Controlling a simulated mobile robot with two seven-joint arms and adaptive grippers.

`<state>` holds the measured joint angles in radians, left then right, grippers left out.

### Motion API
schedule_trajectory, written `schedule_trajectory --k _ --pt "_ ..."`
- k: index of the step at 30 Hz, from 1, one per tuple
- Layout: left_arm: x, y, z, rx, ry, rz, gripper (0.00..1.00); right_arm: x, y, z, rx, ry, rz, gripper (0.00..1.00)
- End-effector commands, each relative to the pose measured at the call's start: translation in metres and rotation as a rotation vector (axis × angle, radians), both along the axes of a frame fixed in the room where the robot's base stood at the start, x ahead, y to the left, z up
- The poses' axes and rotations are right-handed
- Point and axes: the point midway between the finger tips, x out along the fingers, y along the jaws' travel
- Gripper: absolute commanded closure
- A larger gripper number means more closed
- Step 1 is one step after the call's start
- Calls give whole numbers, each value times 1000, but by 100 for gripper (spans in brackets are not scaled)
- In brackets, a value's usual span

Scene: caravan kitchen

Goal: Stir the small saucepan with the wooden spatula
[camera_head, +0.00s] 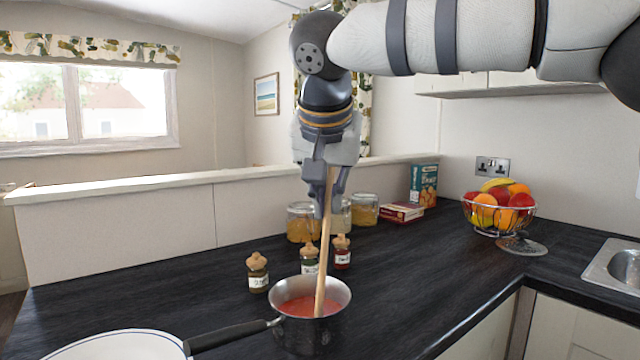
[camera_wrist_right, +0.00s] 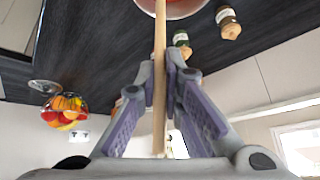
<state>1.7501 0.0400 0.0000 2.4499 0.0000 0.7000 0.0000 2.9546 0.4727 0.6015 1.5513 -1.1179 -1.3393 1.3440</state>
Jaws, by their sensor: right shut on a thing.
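The small saucepan (camera_head: 311,325) stands on the dark worktop, its black handle (camera_head: 228,337) pointing left. It holds red sauce (camera_head: 300,306). My right gripper (camera_head: 326,200) is above the pan, pointing down, shut on the wooden spatula (camera_head: 325,250). The spatula is nearly upright, tilted a little, and its lower end is in the sauce, hidden by it. In the right wrist view the spatula (camera_wrist_right: 159,80) runs between the fingers toward the pan (camera_wrist_right: 185,8) at the top edge. My left gripper is not in view.
Several small spice jars (camera_head: 257,272) stand just behind the pan. Glass jars (camera_head: 301,222), boxes (camera_head: 423,185) and a fruit bowl (camera_head: 499,210) are farther back. A white plate (camera_head: 115,346) lies front left. A sink (camera_head: 615,268) is at right.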

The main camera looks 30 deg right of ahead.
Motion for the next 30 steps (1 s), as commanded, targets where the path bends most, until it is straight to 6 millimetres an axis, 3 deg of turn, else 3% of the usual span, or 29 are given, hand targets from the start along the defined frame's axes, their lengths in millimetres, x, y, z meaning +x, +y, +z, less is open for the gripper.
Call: schedule_trajectory --k 6,12,23,30 --pt "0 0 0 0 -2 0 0 8 -22 0 -1 -2 -3 100" --pt "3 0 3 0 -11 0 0 31 -27 1 -2 -4 -2 100" --pt "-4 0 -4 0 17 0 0 57 6 -3 -2 3 1 100" --pt "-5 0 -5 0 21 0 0 38 26 1 0 -1 0 100"
